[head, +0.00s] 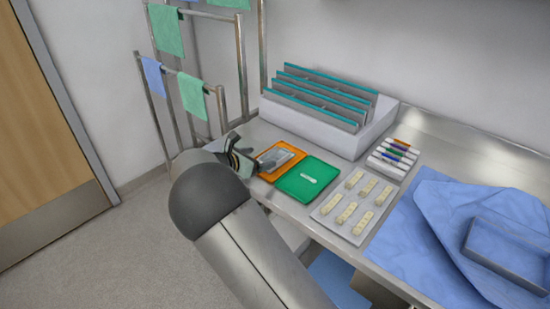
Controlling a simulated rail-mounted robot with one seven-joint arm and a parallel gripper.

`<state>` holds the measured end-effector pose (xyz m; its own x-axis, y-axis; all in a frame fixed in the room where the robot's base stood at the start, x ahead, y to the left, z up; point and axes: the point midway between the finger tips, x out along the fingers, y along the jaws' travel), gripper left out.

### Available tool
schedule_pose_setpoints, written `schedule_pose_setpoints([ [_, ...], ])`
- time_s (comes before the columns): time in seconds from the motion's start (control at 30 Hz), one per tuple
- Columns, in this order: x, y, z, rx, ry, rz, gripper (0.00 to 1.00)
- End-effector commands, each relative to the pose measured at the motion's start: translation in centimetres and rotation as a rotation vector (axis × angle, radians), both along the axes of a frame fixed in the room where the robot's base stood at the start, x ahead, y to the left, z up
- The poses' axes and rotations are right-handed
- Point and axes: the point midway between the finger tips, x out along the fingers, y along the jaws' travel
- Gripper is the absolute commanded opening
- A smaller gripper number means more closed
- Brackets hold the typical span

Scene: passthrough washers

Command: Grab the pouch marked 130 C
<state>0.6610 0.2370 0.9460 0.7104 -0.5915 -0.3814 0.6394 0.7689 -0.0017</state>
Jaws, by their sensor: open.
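A small clear-and-grey pouch (275,158) lies flat on an orange tray (292,149) near the table's left end. Several grey pouch-like sheets with teal top edges (322,92) stand upright in a white rack (345,141) at the back. I cannot read any marking, so I cannot tell which one says 130 C. My gripper (254,163) is open at the left edge of the orange tray, beside the pouch. My arm hides part of the gripper and the table's front edge.
A green tray (290,186) with a small white strip adjoins the orange tray. To the right are a board of beige pieces (331,206), coloured markers (397,151), a blue drape (408,245) and a metal tray (508,252). Towel rails (241,60) stand behind left.

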Motion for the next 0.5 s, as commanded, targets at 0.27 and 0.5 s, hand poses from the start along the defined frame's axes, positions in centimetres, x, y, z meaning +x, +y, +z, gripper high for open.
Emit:
schedule_pose_setpoints([
  [0.27,2.2,-1.9,-1.2,0.001,0.000,0.000,0.82],
  [0.5,3.3,-3.3,-1.9,-0.001,0.001,-0.001,0.82],
])
